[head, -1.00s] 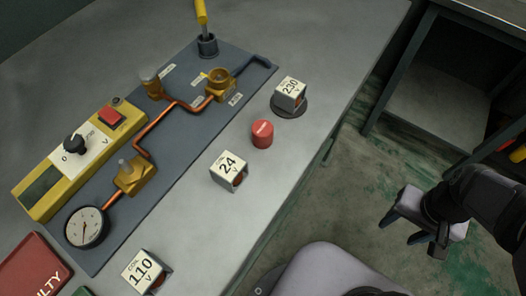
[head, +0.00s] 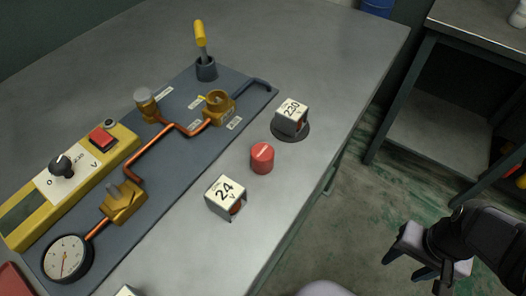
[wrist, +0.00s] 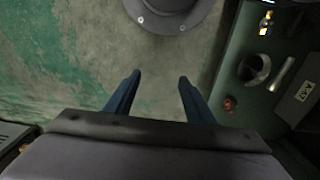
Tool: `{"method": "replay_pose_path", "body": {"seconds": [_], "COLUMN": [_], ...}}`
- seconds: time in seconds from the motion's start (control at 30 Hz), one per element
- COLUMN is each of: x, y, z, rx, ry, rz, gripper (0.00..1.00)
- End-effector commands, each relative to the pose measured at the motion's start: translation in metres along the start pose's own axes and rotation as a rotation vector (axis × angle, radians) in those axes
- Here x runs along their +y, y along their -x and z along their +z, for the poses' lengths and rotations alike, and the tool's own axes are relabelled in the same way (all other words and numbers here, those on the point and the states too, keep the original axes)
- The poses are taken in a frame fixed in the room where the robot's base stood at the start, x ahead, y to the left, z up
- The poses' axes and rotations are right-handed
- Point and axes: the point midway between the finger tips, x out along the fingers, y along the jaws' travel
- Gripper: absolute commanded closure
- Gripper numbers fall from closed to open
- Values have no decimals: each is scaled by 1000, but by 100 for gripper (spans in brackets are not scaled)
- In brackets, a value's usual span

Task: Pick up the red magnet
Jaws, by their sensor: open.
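The red magnet (head: 262,158) is a short red cylinder with a small pale label on top. It stands upright on the grey table, between the 24 V coil block and the 230 V coil block. My gripper (head: 414,274) is out over the floor at the lower right of the head view, away from the table and well apart from the magnet. In the wrist view my gripper (wrist: 158,82) shows two dark blue fingers spread apart with nothing between them. The magnet is not clear in the wrist view.
The 24 V block (head: 225,196) stands left of the magnet, and the 230 V block (head: 290,117) sits on a dark round base. A dark panel (head: 180,145) carries copper pipe, brass valves and a gauge (head: 68,258). A yellow control box (head: 70,180) lies left. Another bench (head: 475,60) stands right.

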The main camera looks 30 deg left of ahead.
Motion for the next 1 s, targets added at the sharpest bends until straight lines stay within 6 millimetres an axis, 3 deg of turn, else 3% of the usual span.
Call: {"method": "replay_pose_path", "body": {"seconds": [0.27,0.47,0.57,0.77,1.0], "x": [-1,-18,-36,-90,-157], "y": [2,32,63,147,254], "z": [0,-5,-8,-8,11], "rx": [-1,-19,-39,-112,-245], "ry": [11,222,465,1144,1994], "rz": [1,13,30,85,175], "gripper": [52,52,52,52,52]}}
